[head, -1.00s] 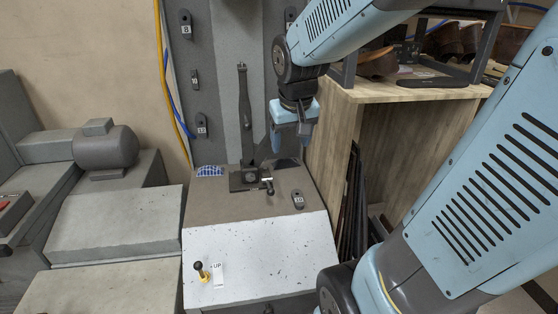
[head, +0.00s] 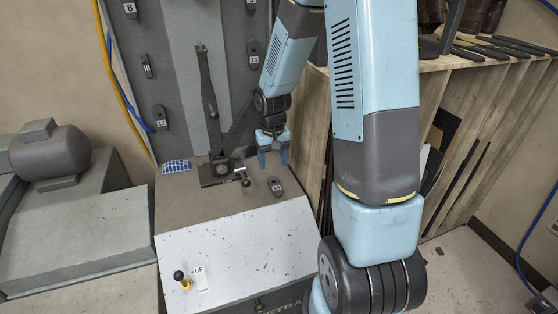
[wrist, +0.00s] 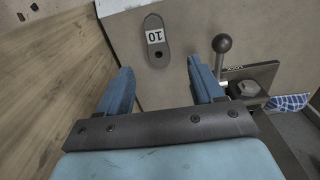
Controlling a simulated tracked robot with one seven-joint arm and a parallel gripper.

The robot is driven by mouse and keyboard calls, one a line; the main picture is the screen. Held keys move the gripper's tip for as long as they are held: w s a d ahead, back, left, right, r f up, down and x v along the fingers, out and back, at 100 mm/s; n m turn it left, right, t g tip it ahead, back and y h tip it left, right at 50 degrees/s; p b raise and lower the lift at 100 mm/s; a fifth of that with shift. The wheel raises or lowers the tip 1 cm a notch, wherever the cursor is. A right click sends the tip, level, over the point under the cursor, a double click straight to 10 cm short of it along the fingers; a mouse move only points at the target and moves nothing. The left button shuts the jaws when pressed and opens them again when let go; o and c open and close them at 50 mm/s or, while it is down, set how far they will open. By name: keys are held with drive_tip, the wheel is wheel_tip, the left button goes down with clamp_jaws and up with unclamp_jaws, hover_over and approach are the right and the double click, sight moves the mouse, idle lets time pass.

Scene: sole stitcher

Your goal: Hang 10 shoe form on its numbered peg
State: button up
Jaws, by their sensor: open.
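The 10 shoe form (wrist: 155,44) is a small dark grey, rounded piece with a white "10" label and a dark hole. It lies on the grey top of the machine, and also shows in the head view (head: 275,187). My gripper (head: 273,160) is open and empty above it. In the wrist view my two blue fingers (wrist: 158,76) are spread, and the form lies beyond their tips, between their lines. The narrow plate marked 10 (head: 147,66) is on the upright grey panel, between the pieces marked 8 (head: 130,9) and 12 (head: 160,117).
A lever with a round knob (wrist: 222,44) and its bracket stand right beside the form. A dark upright arm (head: 210,95) rises behind it. A wooden cabinet (head: 312,125) borders the right.

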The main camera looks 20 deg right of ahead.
sight(275, 185)
drive_tip(key=shift+w+d+f, duration=0.15)
drive_tip(key=shift+f, duration=0.4)
drive_tip(key=shift+w+d+f, duration=0.1)
drive_tip(key=shift+d+f, duration=0.05)
drive_tip(key=shift+f, duration=0.4)
drive_tip(key=shift+d+f, duration=0.15)
drive_tip(key=shift+f, duration=4.3)
clamp_jaws()
drive_tip(key=shift+r, duration=0.15)
